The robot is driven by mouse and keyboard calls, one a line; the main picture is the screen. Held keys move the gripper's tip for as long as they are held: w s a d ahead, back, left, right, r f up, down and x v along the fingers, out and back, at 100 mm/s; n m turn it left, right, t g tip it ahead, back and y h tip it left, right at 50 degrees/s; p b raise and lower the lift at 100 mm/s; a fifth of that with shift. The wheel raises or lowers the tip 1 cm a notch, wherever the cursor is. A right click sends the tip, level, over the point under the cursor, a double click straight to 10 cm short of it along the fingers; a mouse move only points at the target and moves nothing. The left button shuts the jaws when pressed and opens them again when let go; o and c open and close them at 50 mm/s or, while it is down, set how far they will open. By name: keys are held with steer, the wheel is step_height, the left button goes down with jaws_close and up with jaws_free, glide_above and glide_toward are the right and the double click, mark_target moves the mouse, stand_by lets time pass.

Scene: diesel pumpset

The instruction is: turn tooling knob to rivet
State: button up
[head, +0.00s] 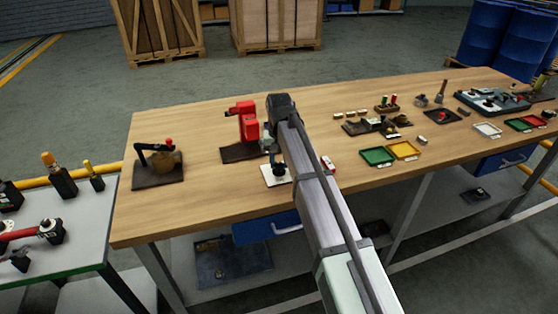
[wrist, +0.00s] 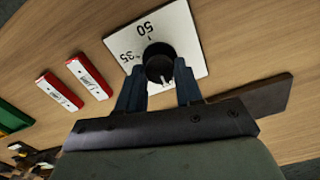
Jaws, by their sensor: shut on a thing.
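The tooling knob is a round black knob (wrist: 158,62) on a white square dial plate (wrist: 188,38) in the wrist view. The plate carries the printed marks 35 and 50, with a short tick near each. No "rivet" label can be read. A small light mark shows on the knob's lower side, between the fingers. My gripper (wrist: 160,88) has its two dark blue fingers on either side of the knob and is shut on it. In the head view the plate (head: 266,181) lies at the table's front edge, with my gripper (head: 279,168) over it, hiding most of the knob.
A red device (head: 243,117) on a dark board stands just behind left. A black clamp fixture (head: 160,160) is farther left. Two red-and-white blocks (wrist: 73,84) lie left of the plate in the wrist view. Green (head: 377,156) and yellow (head: 404,149) trays lie to the right.

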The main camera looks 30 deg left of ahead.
mark_target(279, 164)
stand_by(0.4)
steer(key=o, duration=1)
steer(key=shift+o, duration=0.2)
step_height(279, 164, up, 14)
steer(key=shift+f, duration=0.1)
stand_by(0.4)
